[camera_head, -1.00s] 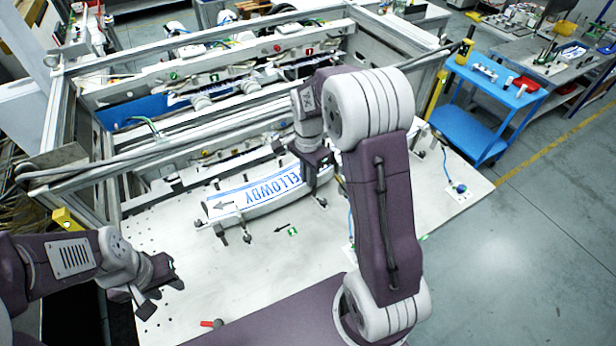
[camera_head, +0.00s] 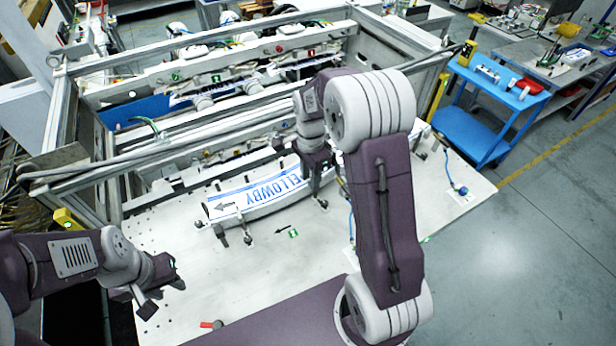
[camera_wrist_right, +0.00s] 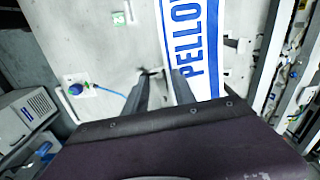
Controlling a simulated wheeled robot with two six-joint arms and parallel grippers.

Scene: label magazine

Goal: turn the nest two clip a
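A curved white label strip with blue lettering (camera_head: 250,198) lies on the nest on the white table, beside a green number marker (camera_head: 293,233). Small dark clips stand along its near edge, one at the left (camera_head: 247,238) and one at the right end (camera_head: 322,204). My right gripper (camera_head: 317,188) points down at the strip's right end. In the right wrist view its two fingers (camera_wrist_right: 162,82) are apart, with a small dark clip part (camera_wrist_right: 150,72) near their tips. Contact with it cannot be told. My left gripper (camera_head: 160,296) is open and empty over the table's left front.
A metal frame (camera_head: 200,165) with rails stands behind the nest. A blue cable and knob (camera_head: 460,190) lie at the table's right. A red-handled tool (camera_head: 212,324) lies at the front. A blue cart (camera_head: 480,125) stands to the right.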

